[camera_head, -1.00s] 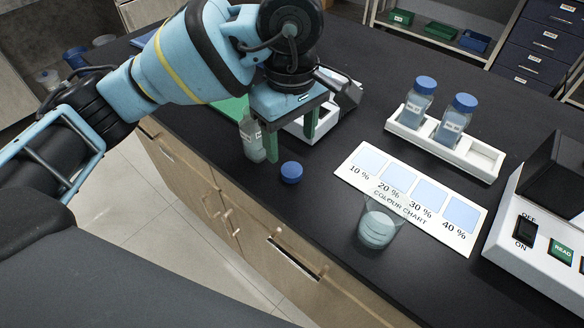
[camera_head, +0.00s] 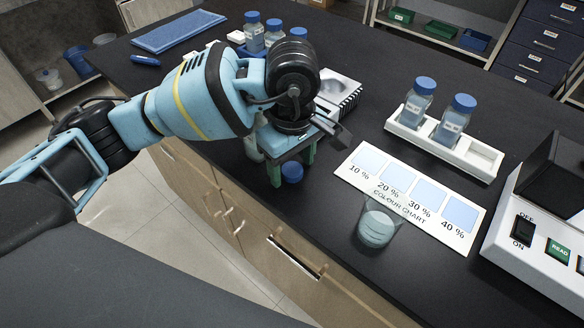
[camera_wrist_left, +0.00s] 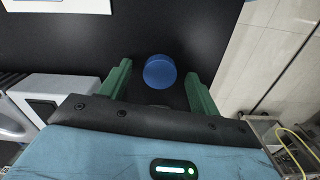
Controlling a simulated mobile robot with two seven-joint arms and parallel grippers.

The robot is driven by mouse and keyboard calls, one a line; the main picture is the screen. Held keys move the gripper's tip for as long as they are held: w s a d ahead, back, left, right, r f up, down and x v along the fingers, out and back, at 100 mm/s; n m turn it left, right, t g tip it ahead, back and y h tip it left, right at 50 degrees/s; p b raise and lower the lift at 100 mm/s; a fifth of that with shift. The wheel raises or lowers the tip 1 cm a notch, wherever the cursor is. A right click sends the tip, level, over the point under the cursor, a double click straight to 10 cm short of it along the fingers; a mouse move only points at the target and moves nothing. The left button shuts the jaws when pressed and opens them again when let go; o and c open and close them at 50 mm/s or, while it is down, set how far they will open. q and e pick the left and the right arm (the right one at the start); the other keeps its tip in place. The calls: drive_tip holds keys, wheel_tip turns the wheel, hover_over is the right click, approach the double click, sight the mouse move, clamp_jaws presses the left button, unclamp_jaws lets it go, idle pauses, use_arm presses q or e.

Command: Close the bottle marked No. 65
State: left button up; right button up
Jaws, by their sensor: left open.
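A blue screw cap (camera_head: 292,173) lies loose on the black bench near its front edge. It also shows in the left wrist view (camera_wrist_left: 160,72). My left gripper (camera_head: 293,166) points down over the cap, open, with its green fingers on either side of it; I cannot tell whether they touch it. An uncapped-looking bottle (camera_head: 252,150) stands just left of the gripper, mostly hidden by it; its label cannot be read. My right gripper is not in view.
A white rack (camera_head: 452,150) holds two blue-capped bottles. A beaker of pale liquid (camera_head: 377,226) stands by the colour chart (camera_head: 355,182). A white instrument (camera_head: 545,225) is at the right. More capped bottles (camera_head: 273,32) and a blue mat (camera_head: 178,32) are at the back.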

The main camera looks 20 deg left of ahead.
sight(292, 170)
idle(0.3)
use_arm(q)
drive_tip(key=c, duration=1.1)
drive_tip(key=shift+o, duration=0.2)
drive_tip(key=shift+r, duration=0.25)
wheel_tip(292, 170, up, 3)
drive_tip(key=shift+r, duration=0.1)
drive_tip(key=s+a+r+b, duration=0.1)
drive_tip(key=s+a, duration=0.2)
drive_tip(key=s, duration=1.2)
drive_tip(key=shift+s, duration=0.4)
drive_tip(key=shift+r, duration=0.1)
